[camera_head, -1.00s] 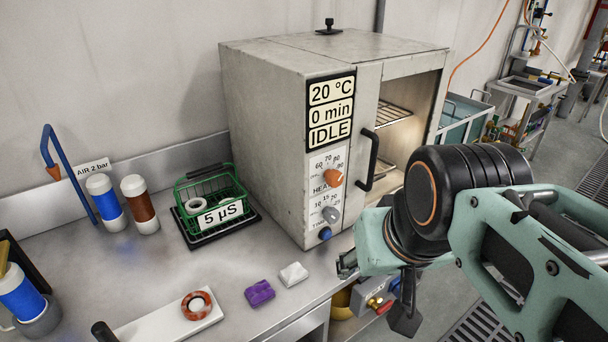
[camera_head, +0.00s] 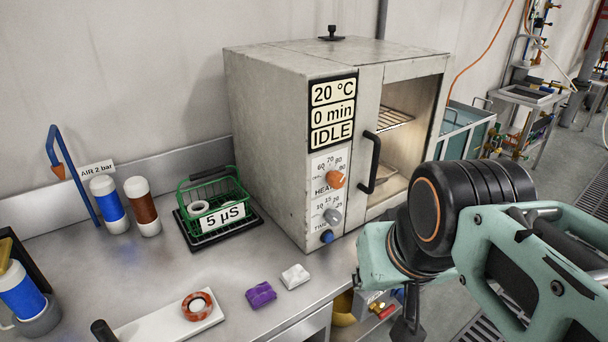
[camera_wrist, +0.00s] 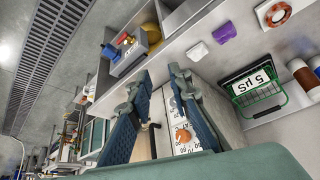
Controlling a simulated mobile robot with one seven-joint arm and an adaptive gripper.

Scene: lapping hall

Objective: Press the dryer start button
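The dryer (camera_head: 270,130) is a grey metal cabinet on the steel bench. Its display (camera_head: 333,113) reads 20 °C, 0 min, IDLE. Below are an orange heat knob (camera_head: 335,179), a grey time knob (camera_head: 332,216) and, lowest, a blue button (camera_head: 327,237). I cannot pick out the blue button there.
On the bench stand a green basket (camera_head: 207,196) labelled 5 µS, a purple block (camera_head: 261,294) and a white block (camera_head: 295,276) near the front edge. The dryer's black handle (camera_head: 370,163) sticks out right of the panel. Bottles (camera_head: 108,205) stand farther left.

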